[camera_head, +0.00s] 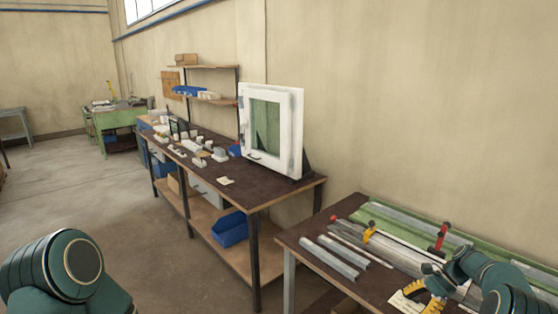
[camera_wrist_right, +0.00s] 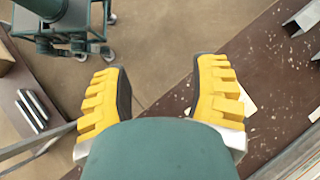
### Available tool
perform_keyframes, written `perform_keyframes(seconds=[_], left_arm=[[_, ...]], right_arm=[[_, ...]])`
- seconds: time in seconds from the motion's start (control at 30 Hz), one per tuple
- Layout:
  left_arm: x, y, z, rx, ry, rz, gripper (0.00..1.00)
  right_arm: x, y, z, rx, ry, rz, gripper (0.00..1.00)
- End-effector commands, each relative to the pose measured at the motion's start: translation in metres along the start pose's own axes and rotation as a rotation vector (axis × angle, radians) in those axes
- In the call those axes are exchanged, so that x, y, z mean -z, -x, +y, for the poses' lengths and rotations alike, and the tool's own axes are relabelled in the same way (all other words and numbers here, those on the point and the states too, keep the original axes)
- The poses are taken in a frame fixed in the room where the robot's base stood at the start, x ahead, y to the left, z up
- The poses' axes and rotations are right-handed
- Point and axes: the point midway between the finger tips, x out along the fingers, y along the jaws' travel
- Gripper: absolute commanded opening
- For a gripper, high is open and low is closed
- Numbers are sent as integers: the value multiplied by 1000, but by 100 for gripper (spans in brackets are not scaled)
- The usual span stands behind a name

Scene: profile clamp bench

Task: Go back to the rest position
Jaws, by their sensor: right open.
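My right gripper (camera_head: 424,296) is at the lower right in the head view, low over the near part of the brown clamp bench (camera_head: 300,263). In the right wrist view, its yellow ribbed fingers (camera_wrist_right: 163,82) stand wide apart with nothing between them. A pale card or paper (camera_head: 401,302) lies on the bench close to this gripper; whether they touch is unclear. My left arm (camera_head: 62,270) shows at the lower left in the head view. Its gripper is outside the picture.
Loose grey profiles (camera_head: 335,258) lie on the bench, left of a fixture with red-handled clamps (camera_head: 441,236) and a green strip (camera_head: 400,222). Behind stands a longer workbench (camera_head: 262,192) with a white window frame (camera_head: 296,130). Open floor (camera_head: 150,250) lies to the left.

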Motion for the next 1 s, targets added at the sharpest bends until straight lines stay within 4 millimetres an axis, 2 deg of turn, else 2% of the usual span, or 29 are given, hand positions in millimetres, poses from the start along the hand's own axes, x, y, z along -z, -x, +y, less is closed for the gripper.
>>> perform_keyframes(seconds=[0.03, 0.17, 0.27, 0.5, 0.7, 0.8, 1.0], left_arm=[[-1, -4, -2, 1, 1, -1, 100], [-3, -11, -5, 2, 1, -3, 100], [-4, -16, -6, 3, 0, -5, 100], [-7, -29, -11, 4, -1, -8, 100], [-9, -40, -14, 6, -2, -11, 100], [-10, -45, -16, 6, -2, -13, 100], [-12, -54, -19, 7, -3, -15, 100]], right_arm=[[-1, -22, -1, -6, 27, 15, 60], [-2, -81, 0, -14, 127, 80, 60], [-7, -127, 8, -26, 220, 136, 60], [-32, -223, 49, -70, 488, 263, 60], [-66, -284, 102, -106, 755, 351, 60], [-87, -306, 133, -118, 899, 386, 60], [-126, -330, 192, -124, 1157, 437, 60]])
